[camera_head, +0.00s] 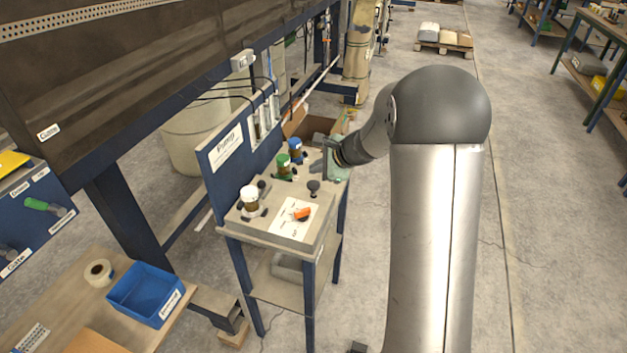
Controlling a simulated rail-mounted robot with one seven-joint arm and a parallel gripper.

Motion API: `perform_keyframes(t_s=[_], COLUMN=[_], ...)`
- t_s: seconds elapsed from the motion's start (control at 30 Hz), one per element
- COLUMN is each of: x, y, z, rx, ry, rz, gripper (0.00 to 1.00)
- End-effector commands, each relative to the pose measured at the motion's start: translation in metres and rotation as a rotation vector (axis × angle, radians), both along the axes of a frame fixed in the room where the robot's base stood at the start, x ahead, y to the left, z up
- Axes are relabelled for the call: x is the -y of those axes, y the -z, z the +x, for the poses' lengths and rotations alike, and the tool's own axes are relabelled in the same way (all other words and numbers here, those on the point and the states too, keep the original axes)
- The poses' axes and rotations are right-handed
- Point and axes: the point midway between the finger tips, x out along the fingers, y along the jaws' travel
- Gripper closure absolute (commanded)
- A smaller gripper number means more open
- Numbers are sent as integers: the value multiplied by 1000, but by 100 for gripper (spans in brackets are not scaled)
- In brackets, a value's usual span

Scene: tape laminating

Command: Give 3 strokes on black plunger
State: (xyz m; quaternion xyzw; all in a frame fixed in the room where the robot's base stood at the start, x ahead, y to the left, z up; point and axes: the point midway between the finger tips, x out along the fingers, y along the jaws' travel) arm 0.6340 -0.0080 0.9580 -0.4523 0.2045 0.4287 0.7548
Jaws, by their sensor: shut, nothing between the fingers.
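The pump stand (275,228) is a grey-topped table with a blue back panel labelled "Pump". A black knob on a short stem (314,186), which looks like the black plunger, stands upright on its top near the right edge. My gripper (321,170) is shut and empty, just above and behind this knob in the picture. Whether the fingertips touch anything is too small to tell. Another small black knob (262,185) stands beside the white-capped container.
A white-capped container (250,199), a green-capped one (283,164) and a blue-capped one (295,150) stand in a row along the panel. A blue bin (146,293) stands on the left bench.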

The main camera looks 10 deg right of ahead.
Motion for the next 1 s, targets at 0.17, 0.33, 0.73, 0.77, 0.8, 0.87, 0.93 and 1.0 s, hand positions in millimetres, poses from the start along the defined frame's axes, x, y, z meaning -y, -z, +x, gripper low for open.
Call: perform_keyframes(t_s=[0.17,0.33,0.73,0.77,0.8,0.87,0.93,1.0], x=[0,0,0,0,0,0,0,0], y=[-23,-30,-28,-28,-28,-28,-28,-28], z=[0,0,0,0,0,0,0,0], rx=[0,0,0,0,0,0,0,0], ry=[-1,0,0,0,0,0,0,0], rz=[-1,0,0,0,0,0,0,0], gripper=[100,100,100,100,100,100,100,100])
